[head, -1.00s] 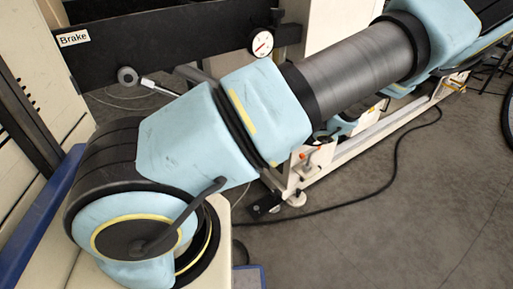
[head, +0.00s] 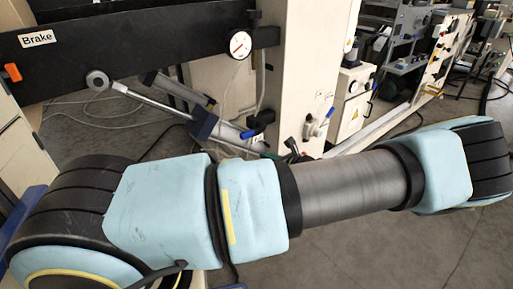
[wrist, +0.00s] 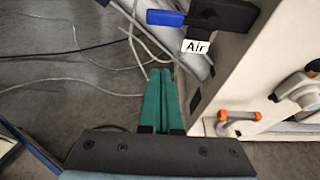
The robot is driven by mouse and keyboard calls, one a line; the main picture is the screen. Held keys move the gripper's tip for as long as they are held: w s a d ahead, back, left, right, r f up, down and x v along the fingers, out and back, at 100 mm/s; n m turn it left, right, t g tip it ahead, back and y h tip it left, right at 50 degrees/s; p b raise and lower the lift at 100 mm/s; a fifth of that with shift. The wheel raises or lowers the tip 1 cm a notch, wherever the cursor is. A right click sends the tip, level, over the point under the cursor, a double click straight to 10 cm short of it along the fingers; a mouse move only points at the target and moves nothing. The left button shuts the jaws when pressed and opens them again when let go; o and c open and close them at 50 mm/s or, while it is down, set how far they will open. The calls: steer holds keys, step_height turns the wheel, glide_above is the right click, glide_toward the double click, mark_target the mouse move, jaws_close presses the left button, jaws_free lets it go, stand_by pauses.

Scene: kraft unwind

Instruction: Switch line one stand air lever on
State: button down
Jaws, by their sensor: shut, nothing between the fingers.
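The air lever has a blue handle (wrist: 165,18) pointing left from a black valve body (wrist: 225,14) at the top of the wrist view. A white "Air" label (wrist: 196,46) sits just below it. In the head view the blue handle (head: 252,134) shows low beside the pale stand column (head: 298,70). My gripper (wrist: 158,72) has green fingers, shut together and empty. In the wrist picture its tips lie below and left of the label, apart from the handle. In the head view my arm hides most of the gripper.
An orange-handled fitting (wrist: 240,117) is on the pale panel right of my fingers. Loose grey cables (wrist: 85,60) lie on the floor at left. The black brake beam (head: 120,50) carries a gauge (head: 240,45) and an orange switch (head: 12,72).

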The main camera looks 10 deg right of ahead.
mark_target(252, 130)
steer(key=w+a+p, duration=0.1)
steer(key=w+a, duration=0.3)
steer(key=w, duration=0.4)
steer(key=shift+r, duration=0.45)
steer(key=shift+r, duration=0.1)
